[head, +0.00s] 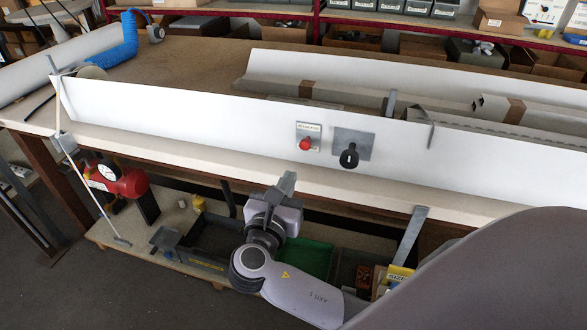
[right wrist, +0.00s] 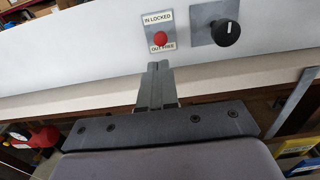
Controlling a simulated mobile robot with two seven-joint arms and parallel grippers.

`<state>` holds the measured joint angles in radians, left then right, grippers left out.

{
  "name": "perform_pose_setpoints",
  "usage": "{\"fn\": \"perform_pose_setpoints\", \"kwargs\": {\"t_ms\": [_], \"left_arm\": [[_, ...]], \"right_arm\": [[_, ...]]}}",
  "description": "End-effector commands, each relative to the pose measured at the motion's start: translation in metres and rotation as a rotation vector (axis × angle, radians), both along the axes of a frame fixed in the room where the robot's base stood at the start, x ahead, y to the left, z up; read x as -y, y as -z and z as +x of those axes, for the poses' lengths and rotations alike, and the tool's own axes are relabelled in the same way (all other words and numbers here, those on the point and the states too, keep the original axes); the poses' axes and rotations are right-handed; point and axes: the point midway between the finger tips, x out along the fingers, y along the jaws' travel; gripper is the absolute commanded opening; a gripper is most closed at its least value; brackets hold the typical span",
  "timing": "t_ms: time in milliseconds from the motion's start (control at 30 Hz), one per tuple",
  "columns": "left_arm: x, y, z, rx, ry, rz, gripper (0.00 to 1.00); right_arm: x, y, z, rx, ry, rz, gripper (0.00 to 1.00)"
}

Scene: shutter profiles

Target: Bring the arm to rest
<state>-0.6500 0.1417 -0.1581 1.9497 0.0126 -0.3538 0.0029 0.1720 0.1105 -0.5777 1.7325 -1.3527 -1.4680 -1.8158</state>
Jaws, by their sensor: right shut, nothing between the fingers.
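My right gripper (head: 286,184) is in front of the bench's front edge, below the long white panel. Its fingers are shut together with nothing between them. In the right wrist view my right gripper (right wrist: 155,70) points up towards the panel, below a red button (right wrist: 160,39) labelled "IN LOCKED" and "OUT FREE". The red button (head: 305,144) sits on a small plate on the white panel (head: 220,118). A black knob (head: 349,156) on a grey plate is just right of it. The knob (right wrist: 226,33) also shows in the right wrist view. My left gripper is not in view.
The bench (head: 150,144) runs across the view. Below it, a shelf holds a red tank with a gauge (head: 118,180), a green bin (head: 306,258) and dark bins. A grey strut (head: 410,235) stands right of my gripper. A blue coiled hose (head: 122,48) lies at the back left.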

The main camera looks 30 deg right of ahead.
Motion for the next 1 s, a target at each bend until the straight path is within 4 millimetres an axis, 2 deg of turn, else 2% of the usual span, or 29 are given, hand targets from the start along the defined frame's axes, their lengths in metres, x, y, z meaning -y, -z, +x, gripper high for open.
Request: {"fn": "perform_pose_setpoints", "kwargs": {"t_ms": [100, 233, 500, 600, 667, 767, 900, 1000], "left_arm": [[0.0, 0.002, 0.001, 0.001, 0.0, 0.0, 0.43], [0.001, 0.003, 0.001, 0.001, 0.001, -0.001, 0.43], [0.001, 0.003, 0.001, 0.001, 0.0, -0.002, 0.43], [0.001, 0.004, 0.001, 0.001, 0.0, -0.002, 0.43], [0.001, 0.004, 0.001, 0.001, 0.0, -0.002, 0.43], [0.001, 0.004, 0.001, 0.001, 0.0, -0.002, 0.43], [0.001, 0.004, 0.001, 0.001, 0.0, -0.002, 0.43], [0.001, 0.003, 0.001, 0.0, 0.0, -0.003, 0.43]], "right_arm": [[-0.017, 0.001, -0.015, -0.001, -0.001, 0.003, 0.0], [-0.028, 0.001, -0.024, -0.001, 0.0, 0.002, 0.0], [-0.034, 0.0, -0.029, 0.0, 0.0, 0.001, 0.0], [-0.03, 0.007, -0.032, 0.006, 0.004, 0.054, 0.0], [-0.025, 0.017, -0.037, 0.018, 0.011, 0.135, 0.0], [-0.014, 0.043, -0.051, 0.058, 0.047, 0.357, 0.0], [0.0, 0.085, -0.083, 0.152, 0.166, 0.755, 0.0], [0.004, 0.109, -0.108, 0.234, 0.292, 1.023, 0.0]]}}
